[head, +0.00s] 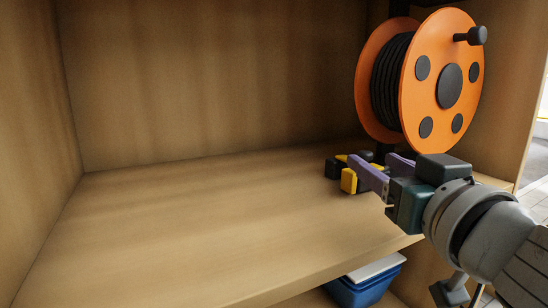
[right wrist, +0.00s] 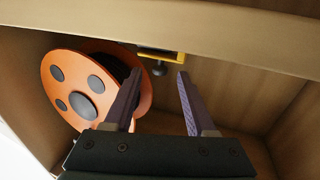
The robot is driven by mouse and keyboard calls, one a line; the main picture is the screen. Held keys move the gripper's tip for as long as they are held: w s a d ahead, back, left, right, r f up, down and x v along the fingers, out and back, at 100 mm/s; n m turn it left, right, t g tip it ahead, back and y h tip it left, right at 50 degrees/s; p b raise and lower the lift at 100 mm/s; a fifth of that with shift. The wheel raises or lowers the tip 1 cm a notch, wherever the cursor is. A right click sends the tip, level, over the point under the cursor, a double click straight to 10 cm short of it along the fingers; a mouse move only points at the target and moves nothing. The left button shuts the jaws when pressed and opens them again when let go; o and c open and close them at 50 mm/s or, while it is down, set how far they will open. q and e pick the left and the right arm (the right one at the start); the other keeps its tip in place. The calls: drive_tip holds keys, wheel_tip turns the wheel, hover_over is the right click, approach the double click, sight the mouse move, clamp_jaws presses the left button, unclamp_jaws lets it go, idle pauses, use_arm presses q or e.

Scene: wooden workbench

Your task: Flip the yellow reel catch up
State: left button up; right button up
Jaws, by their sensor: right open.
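The orange reel (head: 441,55) with black cable stands at the right end of the shelf; it shows at the left in the right wrist view (right wrist: 72,85). The yellow catch (head: 349,181) is low in front of the reel, among small black parts. In the right wrist view the yellow catch (right wrist: 176,56) shows as a yellow-edged piece with a black knob below it, just past the fingertips. My right gripper (head: 370,160) is open, its purple fingers (right wrist: 160,72) apart at the catch, with nothing clearly held. Contact cannot be told; the fingers partly hide the catch. My left gripper is not in view.
The wooden shelf (head: 190,220) is clear to the left and in the middle. Wooden walls (head: 220,80) close the left, back and right. A blue box with a white lid (head: 362,287) sits below the shelf's front edge.

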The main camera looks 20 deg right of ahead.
sight(369, 159)
drive_tip(key=shift+b+x, duration=0.45)
drive_tip(key=shift+x, duration=1.75)
clamp_jaws()
